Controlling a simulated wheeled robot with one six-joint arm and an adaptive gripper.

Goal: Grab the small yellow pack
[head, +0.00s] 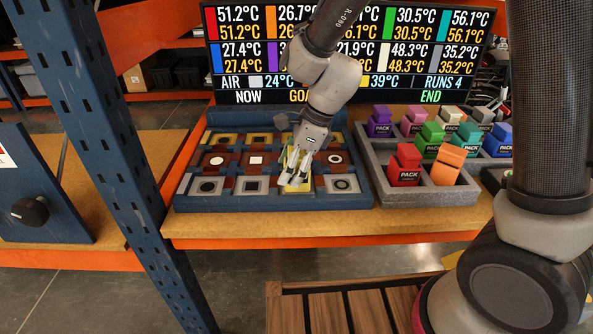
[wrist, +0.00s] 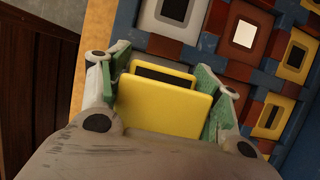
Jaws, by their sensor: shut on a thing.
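The small yellow pack (wrist: 165,105) sits between the two fingers of my gripper (wrist: 165,98) in the wrist view. The green finger pads press on its left and right sides. In the head view my gripper (head: 294,170) points down over the front row of the blue tray, and the yellow pack (head: 297,184) shows behind and beside the fingers. I cannot tell whether the pack rests in its tray place or is just above it.
The blue tray (head: 190,209) has several marked places with square and round patterns. A grey foam tray (head: 434,199) at right holds several coloured packs, including a red pack (head: 404,167) and an orange one (head: 448,165). A temperature screen (head: 229,97) stands behind. A blue rack post (head: 110,130) stands at left.

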